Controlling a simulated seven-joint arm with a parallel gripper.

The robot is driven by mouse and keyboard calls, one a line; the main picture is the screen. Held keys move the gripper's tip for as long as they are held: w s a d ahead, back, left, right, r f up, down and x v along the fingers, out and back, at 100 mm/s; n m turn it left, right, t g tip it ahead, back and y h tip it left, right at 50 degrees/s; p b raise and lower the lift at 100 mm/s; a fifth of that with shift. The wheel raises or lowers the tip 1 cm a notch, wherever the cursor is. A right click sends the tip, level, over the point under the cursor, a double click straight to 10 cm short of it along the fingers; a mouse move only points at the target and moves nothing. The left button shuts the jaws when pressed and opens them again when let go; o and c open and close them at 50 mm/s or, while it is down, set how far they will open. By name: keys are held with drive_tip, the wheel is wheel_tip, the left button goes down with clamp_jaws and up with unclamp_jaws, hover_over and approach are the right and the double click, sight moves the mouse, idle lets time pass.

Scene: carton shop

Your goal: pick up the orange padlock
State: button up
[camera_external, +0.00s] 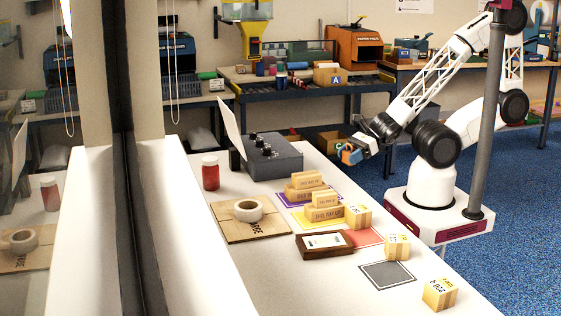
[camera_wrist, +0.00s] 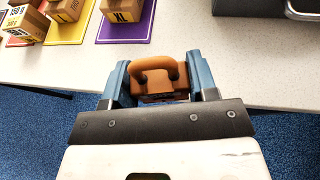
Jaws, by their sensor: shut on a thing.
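The orange padlock (camera_wrist: 160,76) is between the two blue fingers of my gripper (camera_wrist: 160,85) in the wrist view, with its rounded shackle pointing away from the wrist. My gripper is shut on it. In the external view my gripper (camera_external: 350,152) is raised beside the table's far right edge, past the grey box. The padlock shows there only as a small orange patch (camera_external: 347,157) between the fingers. In the wrist view, blue floor lies below the gripper and the table edge lies just beyond.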

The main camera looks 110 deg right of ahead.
drive_tip(key=shift+s+r, duration=0.2)
drive_tip(key=shift+s, duration=1.6)
